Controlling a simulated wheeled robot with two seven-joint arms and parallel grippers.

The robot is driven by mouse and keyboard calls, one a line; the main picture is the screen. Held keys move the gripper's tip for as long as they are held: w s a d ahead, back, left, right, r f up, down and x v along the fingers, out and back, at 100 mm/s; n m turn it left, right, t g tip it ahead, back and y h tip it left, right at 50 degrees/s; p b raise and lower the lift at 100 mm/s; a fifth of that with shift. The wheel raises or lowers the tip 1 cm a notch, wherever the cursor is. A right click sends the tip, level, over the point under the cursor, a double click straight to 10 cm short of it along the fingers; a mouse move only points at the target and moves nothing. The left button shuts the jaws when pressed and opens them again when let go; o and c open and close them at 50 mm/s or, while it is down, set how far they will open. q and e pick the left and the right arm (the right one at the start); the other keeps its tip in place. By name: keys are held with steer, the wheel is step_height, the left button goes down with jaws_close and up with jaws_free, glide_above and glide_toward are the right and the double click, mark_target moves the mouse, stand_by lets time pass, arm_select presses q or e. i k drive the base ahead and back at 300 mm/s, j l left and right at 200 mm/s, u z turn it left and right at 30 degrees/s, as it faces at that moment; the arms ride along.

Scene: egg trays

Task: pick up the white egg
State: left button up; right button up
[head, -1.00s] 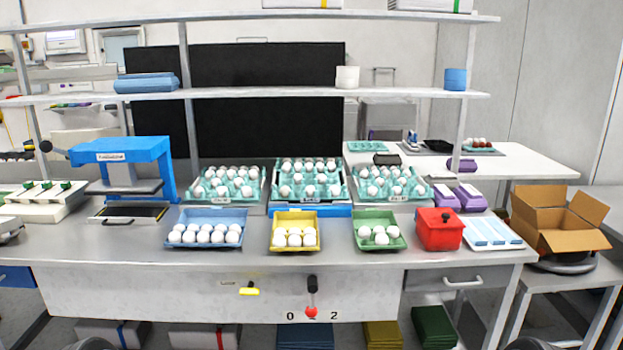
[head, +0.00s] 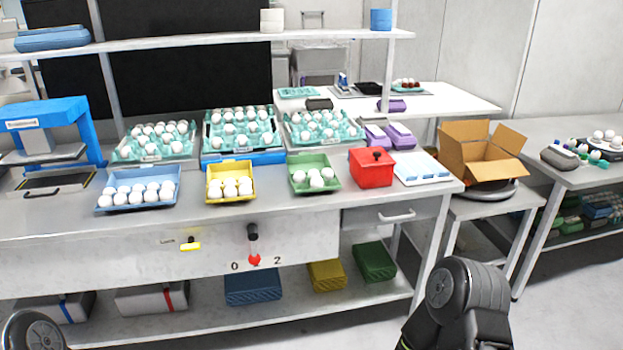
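White eggs lie in several trays on the long bench. Several are in the blue tray (head: 172,179) at the left, several in the yellow tray (head: 231,167), and a few in the green tray (head: 296,164). Behind them, three teal egg trays (head: 120,156) (head: 213,147) (head: 293,136) hold many more white eggs. Pale eggs (head: 604,135) also sit on a side table at the far right. Which white egg is meant cannot be told. Neither gripper shows; only dark rounded parts of my arms are at the bottom edge, apart from the eggs.
A red box (head: 371,168) and a white tray with blue parts (head: 422,168) stand right of the green tray. An open cardboard box (head: 478,158) is on a lower stand. A blue-framed device (head: 55,113) is at the left. A shelf (head: 200,41) spans above the bench.

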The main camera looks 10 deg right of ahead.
mark_target(267, 139)
steer(key=i+j+u, duration=0.15)
steer(key=j, duration=0.3)
steer(key=i+j+u, duration=0.15)
steer(key=i+j, duration=0.25)
steer(key=i+j+u, duration=0.15)
steer(key=i+j, duration=0.15)
steer(key=j, duration=0.15)
